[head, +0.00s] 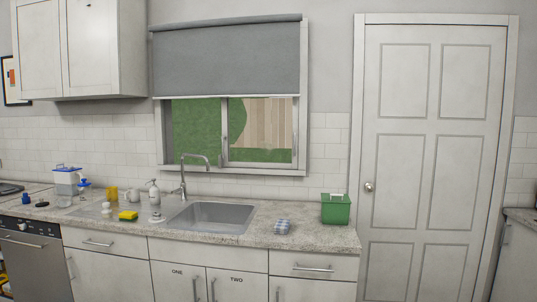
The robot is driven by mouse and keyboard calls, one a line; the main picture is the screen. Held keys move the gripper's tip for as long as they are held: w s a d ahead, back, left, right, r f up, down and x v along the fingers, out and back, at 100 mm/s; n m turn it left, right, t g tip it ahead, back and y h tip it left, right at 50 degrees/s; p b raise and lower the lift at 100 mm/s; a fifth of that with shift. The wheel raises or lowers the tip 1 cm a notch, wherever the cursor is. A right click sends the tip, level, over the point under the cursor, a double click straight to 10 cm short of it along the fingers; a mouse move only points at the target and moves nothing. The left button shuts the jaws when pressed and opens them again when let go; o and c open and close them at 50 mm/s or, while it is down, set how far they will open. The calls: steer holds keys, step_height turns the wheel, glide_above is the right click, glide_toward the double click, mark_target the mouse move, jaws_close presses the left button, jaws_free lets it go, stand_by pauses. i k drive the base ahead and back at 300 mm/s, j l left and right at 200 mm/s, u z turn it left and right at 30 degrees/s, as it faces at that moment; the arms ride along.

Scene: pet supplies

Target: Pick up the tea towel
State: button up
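My gripper is not in view.
The grey sink (208,218) with a tall tap (183,178) is set into the counter (255,240). The green container (336,209) stands near the counter's right end. A soap bottle (154,193), yellow sponge (128,215), mugs and a clear jug crowd the left side. A white door (430,150) is at right.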

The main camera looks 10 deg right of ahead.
mark_target(281, 227)
steer(key=i+l, duration=0.15)
steer(key=i, duration=0.3)
steer(key=i+l, duration=0.2)
steer(key=i, duration=0.25)
steer(key=i+l+u, duration=0.1)
steer(key=i, duration=0.35)
steer(key=i+l, duration=0.25)
steer(key=i, duration=0.2)
steer(key=i+l, duration=0.2)
steer(key=i, duration=0.25)
steer(key=i+l, duration=0.2)
steer(key=i, duration=0.25)
steer(key=j+u, duration=0.05)
